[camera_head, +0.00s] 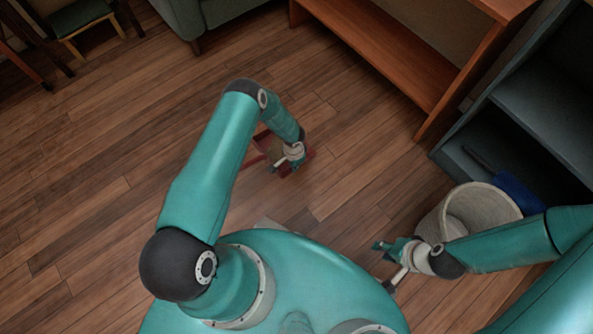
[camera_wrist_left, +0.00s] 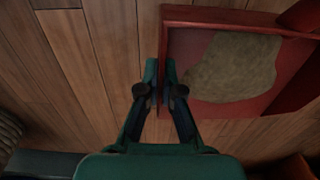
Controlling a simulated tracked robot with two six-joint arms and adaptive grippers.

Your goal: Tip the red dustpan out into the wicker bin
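The red dustpan (camera_head: 298,166) is in the middle of the head view, partly hidden by my left gripper (camera_head: 287,161). In the left wrist view the dustpan (camera_wrist_left: 228,17) shows at the upper right, with a flat grey-brown patch of dirt (camera_wrist_left: 235,68) in it. My left gripper (camera_wrist_left: 161,70) is closed with its fingers on either side of the dustpan's left wall. I cannot tell whether the pan is clear of the floor. The pale wicker bin (camera_head: 440,222) stands upright at the right. My right gripper (camera_head: 385,265) is open and empty, just left of the bin.
A dark grey shelf (camera_head: 545,105) stands behind the bin, with a blue object (camera_head: 518,192) at its low level. An orange wooden shelf (camera_head: 385,55) is at the back. A green sofa (camera_head: 215,12) and a stool (camera_head: 78,16) are far left. The floor between dustpan and bin is clear.

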